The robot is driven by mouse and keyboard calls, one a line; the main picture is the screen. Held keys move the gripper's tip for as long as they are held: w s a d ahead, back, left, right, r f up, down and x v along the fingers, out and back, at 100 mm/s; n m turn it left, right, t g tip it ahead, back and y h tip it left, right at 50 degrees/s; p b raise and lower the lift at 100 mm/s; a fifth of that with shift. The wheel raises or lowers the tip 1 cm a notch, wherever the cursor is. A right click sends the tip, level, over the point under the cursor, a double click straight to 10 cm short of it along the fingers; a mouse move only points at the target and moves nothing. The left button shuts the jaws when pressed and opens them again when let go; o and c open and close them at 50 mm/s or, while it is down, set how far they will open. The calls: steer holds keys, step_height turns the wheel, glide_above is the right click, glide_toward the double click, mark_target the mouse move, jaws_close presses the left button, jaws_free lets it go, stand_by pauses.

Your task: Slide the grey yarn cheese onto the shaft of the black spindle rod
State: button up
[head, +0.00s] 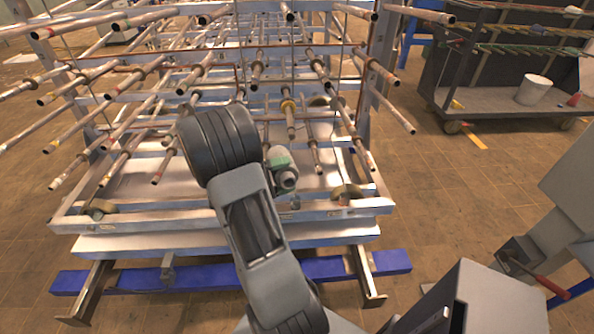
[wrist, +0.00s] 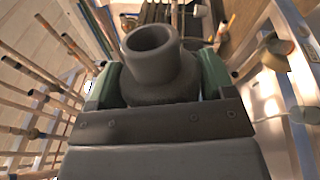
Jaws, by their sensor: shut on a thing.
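My gripper (head: 281,160) is in front of the rod rack, right of my dark arm link in the head view. It is shut on the grey yarn cheese (head: 287,178), which shows small there, partly hidden by the gripper. In the wrist view the cheese (wrist: 157,74) is a grey round body with a narrower hollow neck, between the green fingers (wrist: 153,88). Its open bore faces up and left in that picture. Many rods point out of the rack; one rod (head: 290,118) ends just above the gripper in the head view. I cannot tell which is the black spindle rod.
The metal rack (head: 220,217) has several rows of brownish rods with dark ends, close on both sides. A blue beam (head: 200,277) lies low in front. A dark cart (head: 480,103) with a white bucket (head: 533,90) stands at the back right. Floor between is clear.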

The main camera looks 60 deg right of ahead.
mark_target(296, 176)
steer(key=s+m+g+y, duration=0.1)
steer(key=s+r+m+y, duration=0.1)
steer(key=s+m+g, duration=0.1)
steer(key=shift+s+d+r+g+y, duration=0.2)
steer(key=shift+s+d+g+y, duration=0.1)
steer(key=shift+y, duration=0.1)
steer(key=shift+w+a+f, duration=0.1)
steer(key=shift+w+d+f+b, duration=0.1)
steer(key=shift+w+d+b, duration=0.05)
steer(key=shift+w+d, duration=0.5)
steer(key=shift+w+d+f+b, duration=0.15)
steer(key=shift+w+d, duration=0.25)
steer(key=shift+d, duration=0.5)
steer(key=shift+w+d+r+b, duration=0.1)
steer(key=shift+w+d+b, duration=0.05)
steer(key=shift+w+d, duration=0.5)
steer(key=shift+d, duration=0.1)
steer(key=shift+b, duration=0.45)
stand_by(0.5)
steer(key=shift+w+d+f+b, duration=0.1)
steer(key=shift+w+d+b, duration=0.05)
steer(key=shift+w+d, duration=0.4)
steer(key=shift+w+d+f+b, duration=0.1)
steer(key=shift+w+d, duration=0.25)
steer(key=shift+d, duration=0.45)
steer(key=shift+w+d+f+b, duration=0.1)
steer(key=shift+w+d+b, duration=0.05)
steer(key=shift+w+d, duration=0.4)
steer(key=shift+d, duration=0.15)
